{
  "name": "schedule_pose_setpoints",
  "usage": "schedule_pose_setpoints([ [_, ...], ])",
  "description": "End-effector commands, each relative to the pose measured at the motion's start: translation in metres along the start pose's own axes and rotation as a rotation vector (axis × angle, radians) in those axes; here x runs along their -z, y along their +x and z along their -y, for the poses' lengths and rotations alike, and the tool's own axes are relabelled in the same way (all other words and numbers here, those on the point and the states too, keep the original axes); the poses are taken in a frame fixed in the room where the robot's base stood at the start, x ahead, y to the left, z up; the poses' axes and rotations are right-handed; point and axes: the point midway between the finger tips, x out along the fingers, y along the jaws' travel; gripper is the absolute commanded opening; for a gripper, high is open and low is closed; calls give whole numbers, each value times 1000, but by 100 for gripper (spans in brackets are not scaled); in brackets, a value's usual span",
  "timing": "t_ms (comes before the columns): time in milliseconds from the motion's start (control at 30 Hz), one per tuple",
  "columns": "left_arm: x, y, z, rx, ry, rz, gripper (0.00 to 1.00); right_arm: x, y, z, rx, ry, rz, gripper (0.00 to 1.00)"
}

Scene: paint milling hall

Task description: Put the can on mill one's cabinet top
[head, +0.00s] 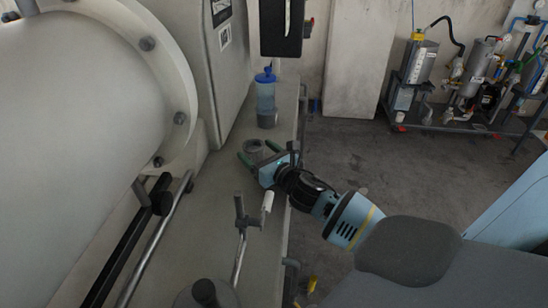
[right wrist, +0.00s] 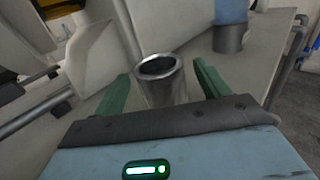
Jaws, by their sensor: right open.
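A grey metal can (head: 254,146) with a dark open top stands upright on the pale cabinet top (head: 283,95). In the right wrist view the can (right wrist: 162,82) stands between the two green fingers, with gaps at its sides. My right gripper (head: 258,155) is open, reaching in from the right with a finger on either side of the can. The can's lower part is partly hidden behind the gripper body in the right wrist view. I cannot tell which mill number this cabinet has. My left gripper is not in view.
A blue translucent bottle (head: 265,93) in a grey base stands behind the can. A lever with a white grip (head: 267,202) rises in front. A large white drum (head: 70,110) fills the left. Pump equipment (head: 470,75) stands across the floor at the back right.

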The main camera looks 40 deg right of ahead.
Motion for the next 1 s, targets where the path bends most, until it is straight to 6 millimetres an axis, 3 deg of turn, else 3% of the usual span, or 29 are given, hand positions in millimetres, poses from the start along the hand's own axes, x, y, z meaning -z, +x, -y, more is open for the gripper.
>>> schedule_pose_setpoints([
  [200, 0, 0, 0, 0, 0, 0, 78, 1, -39, 0, -1, -2, -3, 75],
  [433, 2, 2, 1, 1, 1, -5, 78, 1, -67, 0, 0, 0, -2, 75],
  [633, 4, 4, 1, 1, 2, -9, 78, 0, -77, 0, 1, 1, -1, 75],
  [1000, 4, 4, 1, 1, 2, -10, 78, 0, -78, 0, 1, 0, 0, 75],
])
